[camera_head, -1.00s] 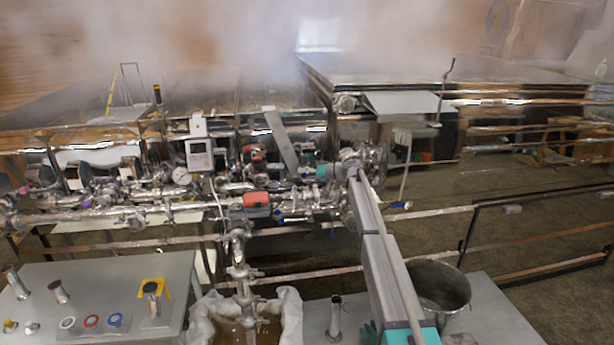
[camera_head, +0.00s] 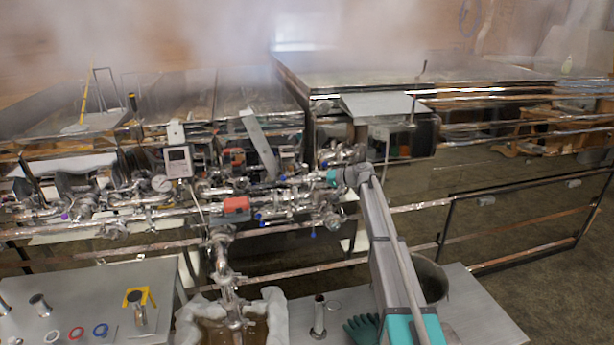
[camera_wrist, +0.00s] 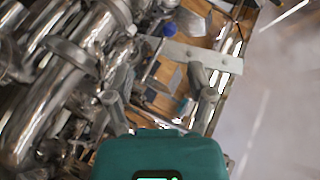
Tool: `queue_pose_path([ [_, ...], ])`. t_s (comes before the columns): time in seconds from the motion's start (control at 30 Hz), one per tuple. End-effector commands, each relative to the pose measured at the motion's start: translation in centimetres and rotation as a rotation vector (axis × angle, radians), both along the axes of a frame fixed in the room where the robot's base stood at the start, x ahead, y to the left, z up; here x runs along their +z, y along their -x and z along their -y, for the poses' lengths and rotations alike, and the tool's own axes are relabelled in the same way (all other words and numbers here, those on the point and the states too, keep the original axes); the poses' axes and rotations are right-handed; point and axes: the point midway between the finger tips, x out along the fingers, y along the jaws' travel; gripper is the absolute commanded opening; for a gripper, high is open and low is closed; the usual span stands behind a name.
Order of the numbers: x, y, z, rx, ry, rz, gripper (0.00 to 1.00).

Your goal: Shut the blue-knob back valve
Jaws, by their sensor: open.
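Small blue knobs show in the head view on the pipework, one at the front pipe (camera_head: 262,225) and another lower right (camera_head: 313,234). In the wrist view a blue knob (camera_wrist: 170,29) stands beyond my fingertips, beside a flat metal bracket. I cannot tell which knob is the back valve. My gripper (camera_wrist: 160,82) is open and empty, with its two grey fingers spread over the pipework and the knob apart from them. In the head view my gripper's end is at the right side of the pipes, with its fingers hard to make out.
Shiny pipes with a gauge (camera_head: 162,183) and a red-topped box (camera_head: 236,206) crowd the left of my arm. A metal side table (camera_head: 480,310) with a bucket (camera_head: 432,280) stands in front. Steam hides the back. Floor on the right is partly clear behind a rail.

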Motion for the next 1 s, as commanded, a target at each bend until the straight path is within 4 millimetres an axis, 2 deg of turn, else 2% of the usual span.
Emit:
queue_pose_path([
  [0.03,-1.1,1.5,0.0,0.005,0.021,-0.008,0.69],
  [0.27,-4.4,6.3,0.9,0.020,0.136,-0.051,0.69],
  [0.37,-6.4,9.2,1.6,0.025,0.201,-0.078,0.69],
  [0.67,-13.6,20.7,5.0,0.028,0.476,-0.194,0.69],
  [1.0,-20.4,34.0,10.7,-0.017,0.804,-0.339,0.69],
])
